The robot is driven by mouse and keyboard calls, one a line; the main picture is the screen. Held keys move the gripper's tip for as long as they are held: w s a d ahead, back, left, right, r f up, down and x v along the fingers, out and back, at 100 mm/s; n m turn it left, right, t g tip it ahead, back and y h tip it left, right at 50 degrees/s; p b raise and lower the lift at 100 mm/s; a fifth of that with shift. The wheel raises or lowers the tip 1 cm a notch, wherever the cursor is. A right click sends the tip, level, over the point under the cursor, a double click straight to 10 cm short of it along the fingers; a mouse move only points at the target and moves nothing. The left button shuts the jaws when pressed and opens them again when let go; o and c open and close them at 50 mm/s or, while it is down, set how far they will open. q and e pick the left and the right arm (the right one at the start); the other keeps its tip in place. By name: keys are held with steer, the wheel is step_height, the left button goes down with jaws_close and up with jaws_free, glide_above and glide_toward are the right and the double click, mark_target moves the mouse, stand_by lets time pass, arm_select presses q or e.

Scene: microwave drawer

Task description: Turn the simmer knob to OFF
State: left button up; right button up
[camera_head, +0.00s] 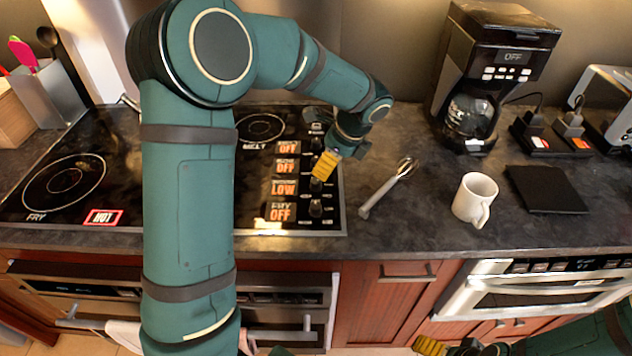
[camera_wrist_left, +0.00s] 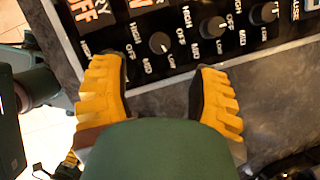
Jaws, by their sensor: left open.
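The black cooktop control panel (camera_head: 325,220) has a column of small dark knobs beside lit labels. The label that reads LOW (camera_head: 284,187) is third from the top, its upper word too small to read surely; the other labels read OFF. The simmer knob (camera_head: 316,186) appears to be the one beside LOW. My left gripper (camera_head: 325,165) is over the knob column, just above that knob in the picture. In the left wrist view its yellow fingers (camera_wrist_left: 160,100) are open and apart, with a knob (camera_wrist_left: 160,43) beyond the gap. My right gripper (camera_head: 432,346) shows only partly at the bottom edge.
A whisk (camera_head: 388,188) lies right of the cooktop. A white mug (camera_head: 475,198), a black mat (camera_head: 546,189) and a coffee maker (camera_head: 490,80) stand further right. A lit HOT sign (camera_head: 103,217) shows on the cooktop's left. Bare counter surrounds the whisk.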

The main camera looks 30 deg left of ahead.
mark_target(316, 180)
arm_select(q)
steer(key=b+x, duration=0.1)
steer(key=x, duration=0.7)
steer(key=shift+f, duration=0.1)
jaws_close()
